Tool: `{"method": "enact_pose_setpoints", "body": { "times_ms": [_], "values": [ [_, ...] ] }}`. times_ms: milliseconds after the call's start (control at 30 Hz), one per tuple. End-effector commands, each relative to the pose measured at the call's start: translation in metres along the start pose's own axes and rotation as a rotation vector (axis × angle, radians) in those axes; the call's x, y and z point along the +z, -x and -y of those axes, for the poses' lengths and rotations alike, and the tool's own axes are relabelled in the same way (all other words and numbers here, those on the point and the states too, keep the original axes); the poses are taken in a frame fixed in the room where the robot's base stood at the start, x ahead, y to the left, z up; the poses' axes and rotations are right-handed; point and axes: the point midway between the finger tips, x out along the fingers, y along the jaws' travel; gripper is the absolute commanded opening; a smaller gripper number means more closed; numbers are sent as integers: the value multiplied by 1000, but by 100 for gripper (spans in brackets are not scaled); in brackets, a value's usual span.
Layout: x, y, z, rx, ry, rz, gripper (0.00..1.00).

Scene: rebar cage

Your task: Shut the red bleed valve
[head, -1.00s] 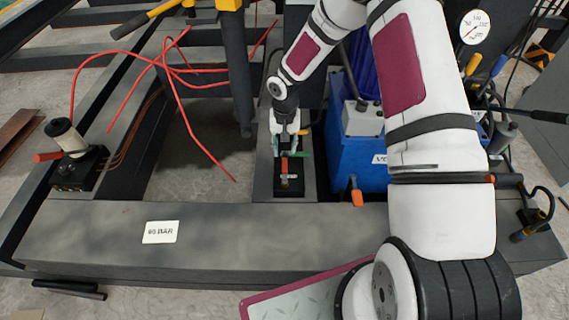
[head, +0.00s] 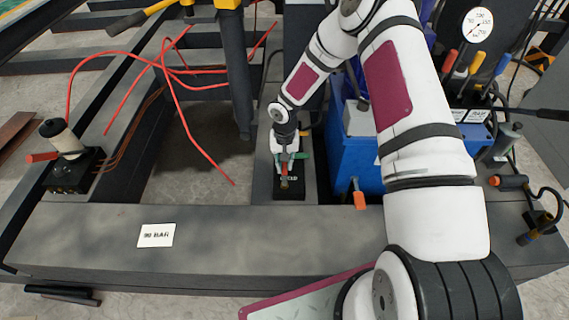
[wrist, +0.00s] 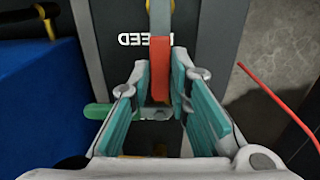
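The red bleed valve lever (head: 284,171) is on a dark block (head: 290,190) on the grey beam. In the wrist view the red lever (wrist: 160,68) stands between the tips of my gripper (wrist: 158,80), with visible gaps on both sides, so the fingers look apart. The block's white lettering (wrist: 130,40) is upside down there and partly hidden by the lever. A green lever (wrist: 98,111) lies just left of the fingers in the wrist view. My gripper (head: 286,160) is above the block in the head view and partly hides the valve.
A blue unit (head: 352,165) with an orange-tipped handle (head: 360,200) stands right of the block. A hand pump (head: 66,140) and red hoses (head: 180,90) are at left. A gauge (head: 477,25) is at upper right. A 90 BAR plate (head: 156,235) lies on the front beam.

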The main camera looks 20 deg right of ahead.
Motion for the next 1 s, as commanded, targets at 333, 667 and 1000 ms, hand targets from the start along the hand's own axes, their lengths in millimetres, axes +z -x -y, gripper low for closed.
{"method": "enact_pose_setpoints", "body": {
  "times_ms": [333, 667, 1000],
  "values": [
    [0, 0, 0, 0, -4, 0, 0],
    [0, 0, -7, 2, -123, -1, 0],
    [5, 0, -23, 2, -422, -2, 0]
  ]
}}
